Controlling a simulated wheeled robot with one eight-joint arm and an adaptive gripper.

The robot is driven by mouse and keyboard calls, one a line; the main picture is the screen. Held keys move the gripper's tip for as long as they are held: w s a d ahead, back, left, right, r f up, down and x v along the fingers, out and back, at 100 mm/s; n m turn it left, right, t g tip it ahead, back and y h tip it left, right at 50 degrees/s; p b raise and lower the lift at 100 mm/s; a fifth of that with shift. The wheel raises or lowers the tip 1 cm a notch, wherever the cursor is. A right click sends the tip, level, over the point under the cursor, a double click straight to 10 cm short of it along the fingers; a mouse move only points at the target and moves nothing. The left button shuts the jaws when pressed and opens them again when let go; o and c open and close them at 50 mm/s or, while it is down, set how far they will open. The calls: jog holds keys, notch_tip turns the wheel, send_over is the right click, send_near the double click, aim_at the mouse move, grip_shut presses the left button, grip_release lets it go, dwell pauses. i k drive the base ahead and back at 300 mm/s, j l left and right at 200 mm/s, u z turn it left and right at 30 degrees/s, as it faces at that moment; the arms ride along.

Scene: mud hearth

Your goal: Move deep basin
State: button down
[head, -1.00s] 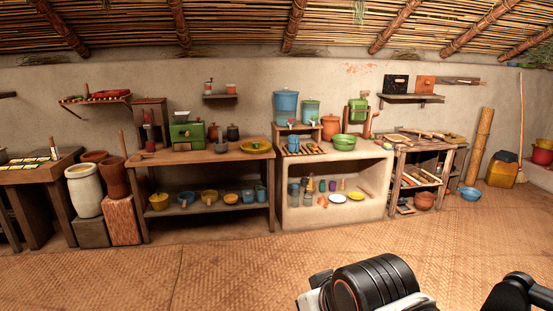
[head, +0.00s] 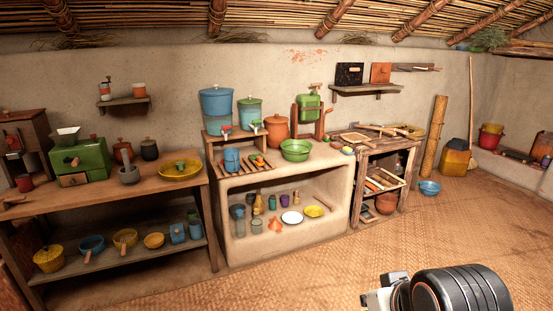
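Several vessels could be the deep basin, and I cannot tell which one it is. A blue basin (head: 429,187) sits on the floor at the right, beside a yellow container. A green basin (head: 296,151) stands on top of the pale mud counter. A brown pot-like bowl (head: 386,203) sits low inside the wooden rack. A red basin (head: 490,140) is at the far right. Part of my arm shows at the bottom right, far from all of them. My gripper is not visible.
The mud counter (head: 240,235) and a wooden table (head: 130,195) line the wall at middle and left. The wooden rack (head: 353,210) is right of the counter. A yellow container (head: 456,160) stands beside the blue basin. The woven floor (head: 300,280) in front is clear.

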aim_at(296, 151)
jog(key=i, duration=2.2)
jog(key=i+l+u, duration=0.15)
jog(key=i, duration=0.3)
jog(key=i+l+u, duration=0.2)
jog(key=i, duration=0.25)
jog(key=i+l+u, duration=0.15)
jog(key=i, duration=0.25)
jog(key=j+u, duration=0.1)
